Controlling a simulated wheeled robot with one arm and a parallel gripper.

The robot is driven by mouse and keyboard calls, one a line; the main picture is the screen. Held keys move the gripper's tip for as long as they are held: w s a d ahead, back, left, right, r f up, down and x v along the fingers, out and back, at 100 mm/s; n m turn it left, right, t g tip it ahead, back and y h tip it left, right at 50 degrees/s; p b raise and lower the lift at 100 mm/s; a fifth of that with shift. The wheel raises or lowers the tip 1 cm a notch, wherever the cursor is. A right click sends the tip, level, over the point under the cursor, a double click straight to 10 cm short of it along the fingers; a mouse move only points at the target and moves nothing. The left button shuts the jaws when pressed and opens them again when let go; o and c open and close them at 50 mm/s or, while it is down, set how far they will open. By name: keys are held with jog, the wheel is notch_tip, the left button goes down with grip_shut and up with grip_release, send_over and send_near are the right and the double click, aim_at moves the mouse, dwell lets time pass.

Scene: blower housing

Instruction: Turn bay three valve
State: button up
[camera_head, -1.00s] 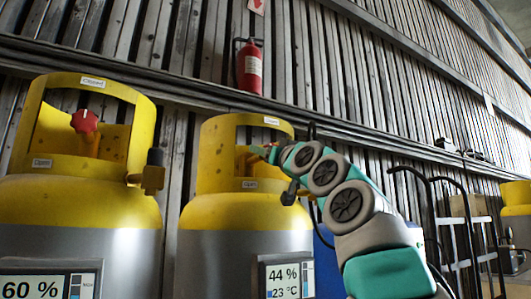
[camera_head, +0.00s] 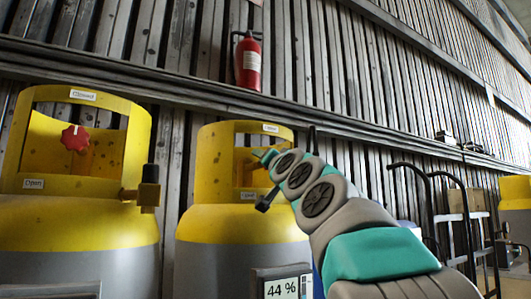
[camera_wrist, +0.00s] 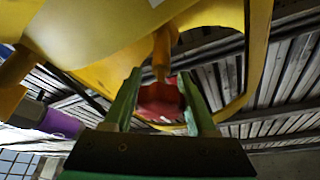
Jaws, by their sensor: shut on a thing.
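A yellow and grey gas cylinder (camera_head: 240,226) with a 44 % display stands in the middle of the head view. My gripper (camera_wrist: 159,92) is inside its yellow collar (camera_wrist: 256,60). In the wrist view its two green fingers are shut on a red valve knob (camera_wrist: 161,102), one on each side. The knob sits on a brass-coloured stem (camera_wrist: 162,50). In the head view the arm hides this knob, and only a bit of the gripper (camera_head: 264,157) shows at the collar opening. Labels on the collar include "Open" (camera_head: 248,196). No bay number is readable.
A second cylinder (camera_head: 75,228) on the left has its own red knob (camera_head: 75,138), "Closed" and "Open" labels, and a side fitting (camera_head: 148,188). A fire extinguisher (camera_head: 248,62) hangs on the slatted wall. A hand truck (camera_head: 440,210) and another yellow cylinder (camera_head: 515,205) stand at right.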

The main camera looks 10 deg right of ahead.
dwell(0.4)
jog(key=o, duration=1.4)
jog(key=b+v, duration=0.2)
jog(key=v, duration=0.5)
jog(key=shift+s+d+f, duration=0.1)
jog(key=shift+s, duration=0.25)
jog(key=shift+s, duration=0.1)
